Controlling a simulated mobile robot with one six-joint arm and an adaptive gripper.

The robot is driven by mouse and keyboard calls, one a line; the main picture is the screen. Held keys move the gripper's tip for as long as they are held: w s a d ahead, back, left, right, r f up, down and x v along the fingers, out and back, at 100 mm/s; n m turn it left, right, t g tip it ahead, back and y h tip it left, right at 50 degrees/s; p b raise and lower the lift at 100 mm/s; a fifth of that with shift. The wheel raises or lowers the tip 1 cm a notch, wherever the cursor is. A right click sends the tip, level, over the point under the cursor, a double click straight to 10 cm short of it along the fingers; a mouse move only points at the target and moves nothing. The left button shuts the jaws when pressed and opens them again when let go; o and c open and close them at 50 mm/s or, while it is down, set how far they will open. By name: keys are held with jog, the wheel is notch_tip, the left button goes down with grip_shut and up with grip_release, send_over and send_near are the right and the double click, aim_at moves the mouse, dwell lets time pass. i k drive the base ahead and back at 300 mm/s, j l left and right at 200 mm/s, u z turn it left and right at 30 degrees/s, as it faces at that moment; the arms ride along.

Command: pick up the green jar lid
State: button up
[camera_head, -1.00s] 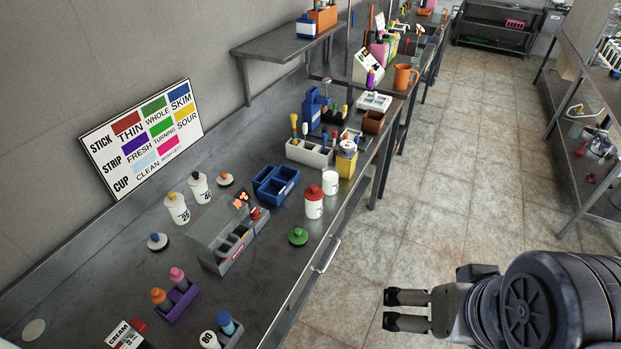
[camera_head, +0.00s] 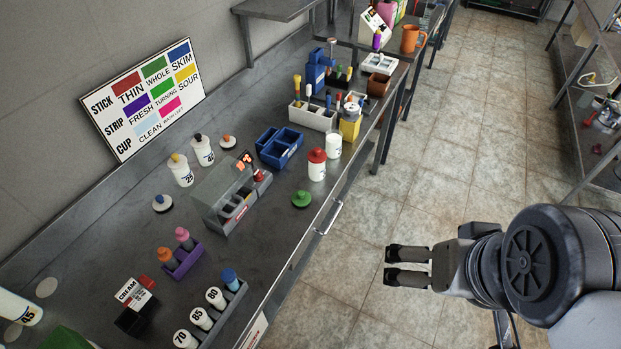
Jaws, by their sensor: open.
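The green jar lid (camera_head: 302,198) lies on the dark metal bench (camera_head: 262,222) near its front edge, with a small raised knob on top. It sits below a white jar with a red cap (camera_head: 317,163) and to the right of a grey clear-covered box (camera_head: 231,192). My gripper (camera_head: 392,266) is to the right of the bench, over the tiled floor in the picture, pointing left. Its two dark fingers are apart and nothing is between them. The gripper is well apart from the lid. The lid is fully in view.
Blue bins (camera_head: 280,148) and a plain white jar (camera_head: 333,146) stand behind the lid. A bench handle (camera_head: 330,217) sticks out at the front edge. A grey rack of numbered white bottles (camera_head: 215,317) stands nearer. The bench around the lid is mostly clear.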

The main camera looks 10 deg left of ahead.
aim_at(300, 198)
jog(key=i+u, duration=0.6)
jog(key=u, duration=0.15)
jog(key=i+l+u, duration=0.2)
jog(key=u, duration=0.2)
jog(key=i, duration=0.1)
